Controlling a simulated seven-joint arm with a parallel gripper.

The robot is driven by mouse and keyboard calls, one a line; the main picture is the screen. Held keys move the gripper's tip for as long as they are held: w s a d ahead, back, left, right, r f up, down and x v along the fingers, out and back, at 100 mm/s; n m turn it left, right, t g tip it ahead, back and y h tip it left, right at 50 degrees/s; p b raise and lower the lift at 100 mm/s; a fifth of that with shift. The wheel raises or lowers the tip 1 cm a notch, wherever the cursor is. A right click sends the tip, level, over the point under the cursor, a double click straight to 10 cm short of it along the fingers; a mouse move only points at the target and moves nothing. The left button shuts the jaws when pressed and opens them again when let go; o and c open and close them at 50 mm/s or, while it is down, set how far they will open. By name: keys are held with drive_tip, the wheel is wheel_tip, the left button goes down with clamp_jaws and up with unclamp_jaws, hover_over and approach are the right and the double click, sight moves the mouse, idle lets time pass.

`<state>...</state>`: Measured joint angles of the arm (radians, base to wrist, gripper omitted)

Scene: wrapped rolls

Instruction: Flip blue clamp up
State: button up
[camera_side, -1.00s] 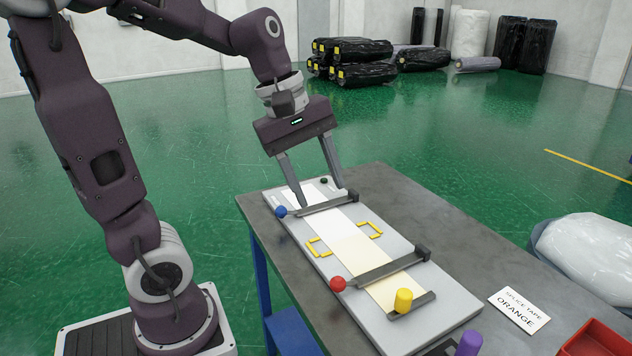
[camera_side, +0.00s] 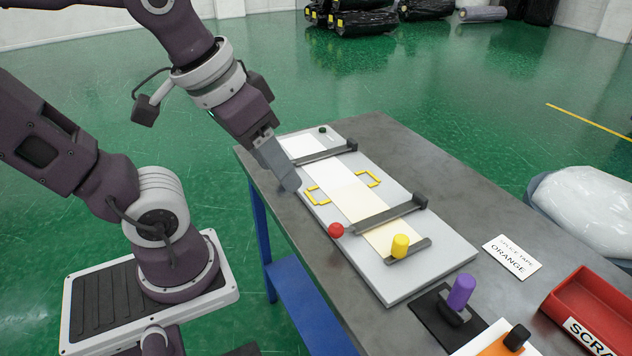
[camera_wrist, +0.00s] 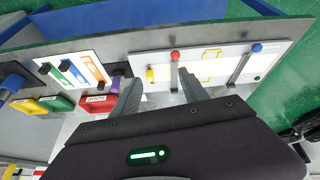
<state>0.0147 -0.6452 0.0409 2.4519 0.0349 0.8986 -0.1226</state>
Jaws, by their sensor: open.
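The blue clamp's dark bar (camera_side: 325,155) lies flat across the pale strip (camera_side: 350,193) at the far end of the grey board (camera_side: 436,272). Its blue knob is hidden behind my gripper in the side view but shows in the wrist view (camera_wrist: 257,47). My gripper (camera_side: 290,186) is tilted at the board's left edge, near the hidden knob. Its fingers overlap in the side view. In the wrist view, my gripper (camera_wrist: 160,90) has its fingers apart with nothing held between them, and the blue knob lies to their right.
A second clamp bar with a red knob (camera_side: 336,230) lies across the strip, near a yellow peg (camera_side: 400,246). Yellow corner marks (camera_side: 318,195) flank the strip. A purple-handled piece (camera_side: 461,293), a tape sign (camera_side: 512,257) and a red scrap bin (camera_side: 590,310) stand toward the front right.

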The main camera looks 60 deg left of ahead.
drive_tip(key=w+a+f+n+g+y, duration=0.4)
drive_tip(key=w+a+f+n+g, duration=0.2)
drive_tip(key=w+a+f+n, duration=0.55)
drive_tip(key=w+a+f+n+g+y, duration=0.1)
drive_tip(key=a+f+n+y, duration=0.1)
drive_tip(key=a, duration=0.3)
drive_tip(key=w+a+f+n+g+y, duration=0.1)
drive_tip(key=w+a+f+n+y, duration=0.1)
drive_tip(key=a, duration=0.4)
drive_tip(key=w+a+f+n+g+y, duration=0.2)
drive_tip(key=a+f+n+y, duration=0.2)
drive_tip(key=a+f+n, duration=0.1)
drive_tip(key=shift+w+a+f, duration=0.15)
drive_tip(key=shift+a+f, duration=0.1)
drive_tip(key=shift+a, duration=0.5)
drive_tip(key=shift+a+f+n, duration=0.15)
drive_tip(key=shift+a+n, duration=0.1)
drive_tip(key=shift+a, duration=0.1)
drive_tip(key=x, duration=0.7)
clamp_jaws()
